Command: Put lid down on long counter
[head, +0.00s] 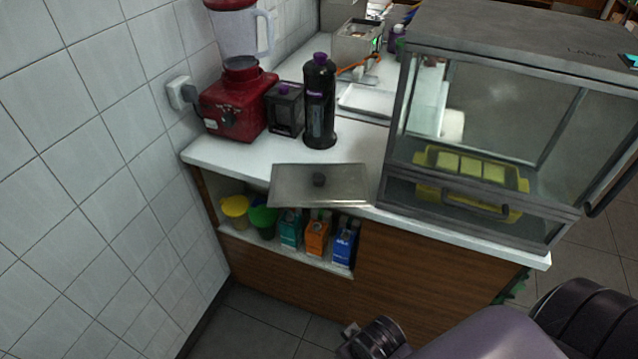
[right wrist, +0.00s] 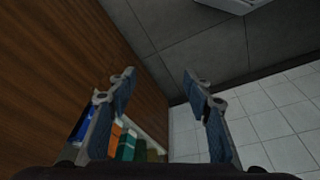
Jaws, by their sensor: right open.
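A flat rectangular metal lid (head: 296,186) with a dark round knob shows at the front edge of the long white counter (head: 222,154). Its near side reaches past the counter's edge, over the shelf opening; nothing is gripping it. My right arm enters the head view from the lower right, in front of the counter and below the lid. In the right wrist view my right gripper (right wrist: 160,88) is open and empty, its two fingers wide apart beside the wooden counter front. The left gripper is not in view.
A red blender (head: 233,105), a dark box (head: 286,108) and a black bottle (head: 319,105) stand behind the lid. A glass case (head: 490,120) with a yellow tray (head: 470,170) stands to the right. Cartons (head: 317,236) and tubs fill the shelf below.

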